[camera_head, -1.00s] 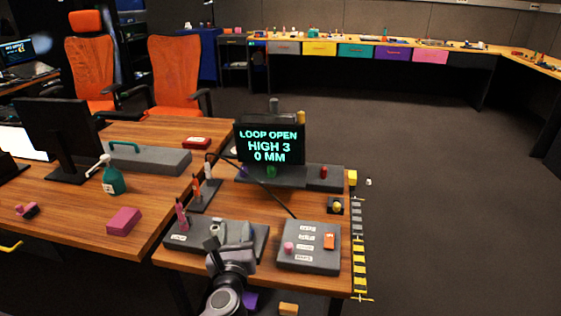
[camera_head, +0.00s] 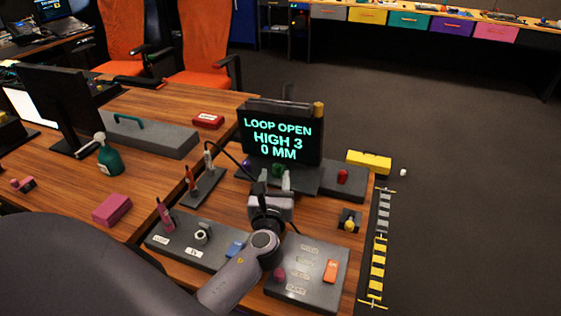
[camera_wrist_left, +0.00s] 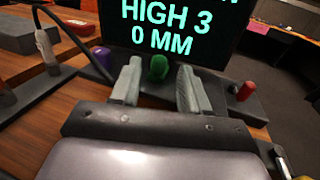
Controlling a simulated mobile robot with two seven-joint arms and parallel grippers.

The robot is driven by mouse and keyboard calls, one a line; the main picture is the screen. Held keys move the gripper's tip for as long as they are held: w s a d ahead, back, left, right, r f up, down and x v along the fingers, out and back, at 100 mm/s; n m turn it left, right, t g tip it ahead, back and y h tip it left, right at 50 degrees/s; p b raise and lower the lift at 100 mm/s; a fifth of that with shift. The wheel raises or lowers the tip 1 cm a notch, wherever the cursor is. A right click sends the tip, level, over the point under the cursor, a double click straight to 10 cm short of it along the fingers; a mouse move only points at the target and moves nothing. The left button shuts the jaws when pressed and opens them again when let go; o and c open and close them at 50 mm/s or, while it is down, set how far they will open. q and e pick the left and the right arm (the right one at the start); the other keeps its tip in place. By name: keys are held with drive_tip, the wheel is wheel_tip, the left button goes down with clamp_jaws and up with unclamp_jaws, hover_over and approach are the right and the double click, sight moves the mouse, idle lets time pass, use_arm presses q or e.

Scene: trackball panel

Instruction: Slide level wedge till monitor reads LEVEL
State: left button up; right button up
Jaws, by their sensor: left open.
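The monitor (camera_head: 280,132) stands upright and reads "LOOP OPEN, HIGH 3, 0 MM"; its lower lines show in the left wrist view (camera_wrist_left: 165,28). A grey base below its screen carries a green knob (camera_head: 277,170), a purple knob (camera_head: 245,166) and a red knob (camera_head: 342,176). My left gripper (camera_head: 274,181) is open at the front of this base. In the left wrist view, its fingers (camera_wrist_left: 158,80) stand on either side of the green knob (camera_wrist_left: 158,67); contact is not clear. I cannot tell for sure which piece is the level wedge. My right gripper is not in view.
A grey panel (camera_head: 330,250) with an orange switch lies at the front right. Another panel (camera_head: 215,255) lies at the front left, partly behind my arm. A black cable crosses the table. A small stand with upright tools (camera_head: 203,188) is left of my gripper.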

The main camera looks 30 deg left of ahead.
sight(278, 168)
use_arm(q)
drive_tip(key=x, duration=0.5)
drive_tip(key=shift+w+a, duration=0.25)
clamp_jaws()
drive_tip(key=shift+d, duration=0.15)
